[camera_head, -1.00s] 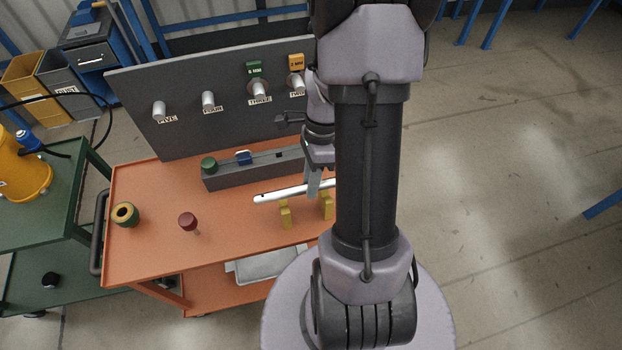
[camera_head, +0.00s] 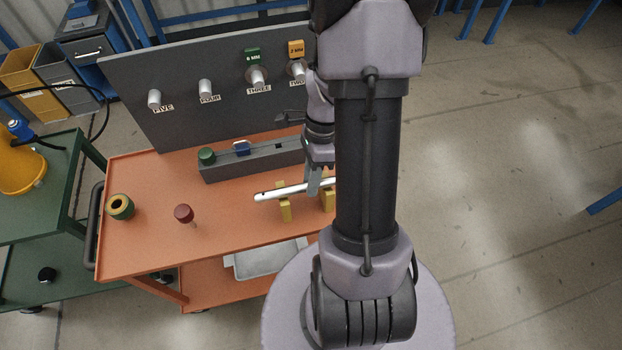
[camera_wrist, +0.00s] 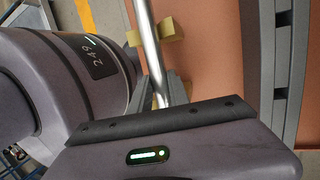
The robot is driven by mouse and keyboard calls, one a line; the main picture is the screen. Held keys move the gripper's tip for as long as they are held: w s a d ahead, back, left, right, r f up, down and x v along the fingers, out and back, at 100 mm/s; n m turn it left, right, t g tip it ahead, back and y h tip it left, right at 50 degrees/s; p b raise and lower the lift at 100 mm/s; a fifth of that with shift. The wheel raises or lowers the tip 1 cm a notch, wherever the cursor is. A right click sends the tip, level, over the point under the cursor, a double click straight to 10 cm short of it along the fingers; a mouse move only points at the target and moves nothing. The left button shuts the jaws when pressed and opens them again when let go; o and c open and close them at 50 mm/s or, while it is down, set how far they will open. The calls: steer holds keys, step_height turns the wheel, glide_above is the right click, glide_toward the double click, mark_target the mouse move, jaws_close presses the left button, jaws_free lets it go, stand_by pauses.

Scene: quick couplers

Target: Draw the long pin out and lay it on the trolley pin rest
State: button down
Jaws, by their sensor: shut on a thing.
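The long pin (camera_head: 274,194) is a silver rod, lying roughly level across the yellow pin rest (camera_head: 284,209) on the orange trolley (camera_head: 150,240). It seems to sit at or just above the rest's two posts; I cannot tell if it touches both. My gripper (camera_head: 316,186) is shut on the pin near its right part, and my arm hides the pin's far right end. In the wrist view the pin (camera_wrist: 149,45) runs up from between the fingers (camera_wrist: 165,95), beside a yellow rest post (camera_wrist: 165,30).
A grey block (camera_head: 225,172) with a green knob (camera_head: 206,156) and a blue piece (camera_head: 241,147) stands behind the pin. A grey panel (camera_head: 180,130) with numbered stubs rises at the back.

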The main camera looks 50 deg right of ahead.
steer(key=shift+f+b, duration=0.35)
steer(key=shift+f, duration=0.1)
steer(key=c, duration=1.2)
jaws_free()
steer(key=shift+o, duration=0.2)
steer(key=p+v, duration=0.7)
steer(key=v, duration=1)
steer(key=shift+r, duration=0.2)
steer(key=shift+w, duration=0.15)
steer(key=s+a+r+n+t+b, duration=0.2)
steer(key=a+r+n, duration=0.3)
steer(key=a+n, duration=0.5)
steer(key=s+a+r+n+t+h+b, duration=0.1)
steer(key=a+r+n+t, duration=0.4)
steer(key=a+n, duration=0.5)
steer(key=s+a+b, duration=0.1)
steer(key=a, duration=0.5)
steer(key=shift+a+r+h, duration=0.15)
steer(key=shift+a+h, duration=0.1)
steer(key=shift+h, duration=0.05)
